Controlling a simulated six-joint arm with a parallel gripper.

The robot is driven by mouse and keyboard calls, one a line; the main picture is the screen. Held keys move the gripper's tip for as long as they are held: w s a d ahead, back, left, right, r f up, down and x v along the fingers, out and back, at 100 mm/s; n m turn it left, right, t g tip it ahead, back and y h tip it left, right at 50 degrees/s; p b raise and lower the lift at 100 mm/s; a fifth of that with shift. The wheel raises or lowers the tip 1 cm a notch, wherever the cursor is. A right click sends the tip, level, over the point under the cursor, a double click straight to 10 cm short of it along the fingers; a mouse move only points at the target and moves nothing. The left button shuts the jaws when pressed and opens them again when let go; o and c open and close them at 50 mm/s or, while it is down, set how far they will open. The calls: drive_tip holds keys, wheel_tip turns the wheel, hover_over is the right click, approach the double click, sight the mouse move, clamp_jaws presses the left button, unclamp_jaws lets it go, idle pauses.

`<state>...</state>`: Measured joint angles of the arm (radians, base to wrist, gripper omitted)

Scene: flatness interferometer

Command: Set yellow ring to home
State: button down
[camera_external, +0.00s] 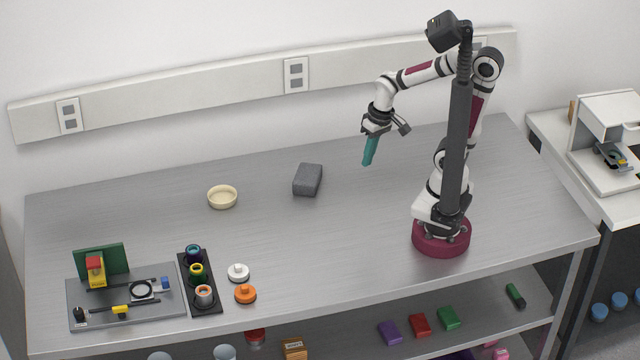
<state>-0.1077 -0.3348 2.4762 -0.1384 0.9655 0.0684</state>
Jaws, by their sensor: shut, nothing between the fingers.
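A yellow ring (196,271) sits in the middle place of a black holder strip (212,303) at the front left of the bench. Left of the strip is a grey interferometer plate (160,315) with a green upright panel, a red-and-yellow block, a dark-rimmed round mount (142,289) and a small yellow block (120,312). No place marked home can be read. My gripper (368,160), with teal fingers, is shut and empty, above the back right of the bench, far from the ring.
A white knob (238,272) and an orange knob (245,294) stand right of the strip. A cream dish (222,197) and a dark grey block (307,180) are farther back. The middle and front right of the bench (340,250) are clear.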

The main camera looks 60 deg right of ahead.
drive_tip(key=w+a+f+n+t+y, duration=0.1)
drive_tip(key=w+a+f+n+t, duration=0.15)
drive_tip(key=w+a, duration=0.5)
drive_tip(key=w+a+f+n+t+y, duration=0.1)
drive_tip(key=w+a+f+n+t, duration=0.3)
drive_tip(key=w, duration=0.6)
drive_tip(key=w+a+f+n+t+y, duration=0.1)
drive_tip(key=a+n+y, duration=0.2)
drive_tip(key=a, duration=0.8)
drive_tip(key=a+f+n+t+y, duration=0.1)
drive_tip(key=a+n+y, duration=0.2)
drive_tip(key=a, duration=0.8)
drive_tip(key=shift+w+a+f+y, duration=0.4)
drive_tip(key=shift+y, duration=0.4)
drive_tip(key=shift+t, duration=0.25)
hover_over(197, 269)
drive_tip(key=s+d, duration=0.1)
drive_tip(key=d, duration=0.2)
wheel_tip(197, 269, down, 2)
drive_tip(key=f, duration=0.3)
drive_tip(key=shift+a+f, duration=0.35)
drive_tip(key=shift+f, duration=0.35)
